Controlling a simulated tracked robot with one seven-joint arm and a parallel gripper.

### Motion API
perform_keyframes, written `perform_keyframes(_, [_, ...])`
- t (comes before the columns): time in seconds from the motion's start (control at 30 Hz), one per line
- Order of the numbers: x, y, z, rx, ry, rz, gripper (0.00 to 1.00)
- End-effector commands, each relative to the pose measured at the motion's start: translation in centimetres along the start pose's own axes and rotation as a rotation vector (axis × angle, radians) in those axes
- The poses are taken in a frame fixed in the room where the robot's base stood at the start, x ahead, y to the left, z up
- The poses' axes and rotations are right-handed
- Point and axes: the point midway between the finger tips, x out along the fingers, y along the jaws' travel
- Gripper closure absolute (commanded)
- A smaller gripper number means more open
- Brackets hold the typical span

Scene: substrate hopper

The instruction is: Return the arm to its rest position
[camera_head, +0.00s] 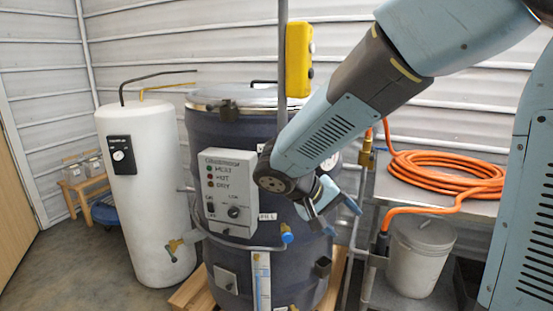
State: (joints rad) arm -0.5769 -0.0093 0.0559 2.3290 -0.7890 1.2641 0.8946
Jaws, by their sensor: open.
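My blue-grey arm reaches in from the upper right and crosses in front of the dark blue drum (240,130). My gripper (331,214) is at the arm's lower end, in front of the drum's right side, to the right of the grey control box (230,192). Its two fingers are apart, with nothing seen between them. The arm hides part of the drum's lid and right side. I cannot tell how far the fingers are from the drum.
A white tank (147,210) stands left of the drum. A yellow control pendant (298,60) hangs by a vertical pole behind my arm. A coiled orange hose (440,175) lies on a metal table (395,192) at right. A lidded grey bucket (418,262) stands below. Open floor (75,265) is at left.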

Motion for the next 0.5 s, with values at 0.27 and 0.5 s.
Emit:
perform_keyframes(0.27, [0.7, 4.9, 4.7, 0.074, -0.061, -0.246, 0.31])
perform_keyframes(0.5, [0.2, 7.6, 8.2, 0.146, -0.021, -0.447, 0.31])
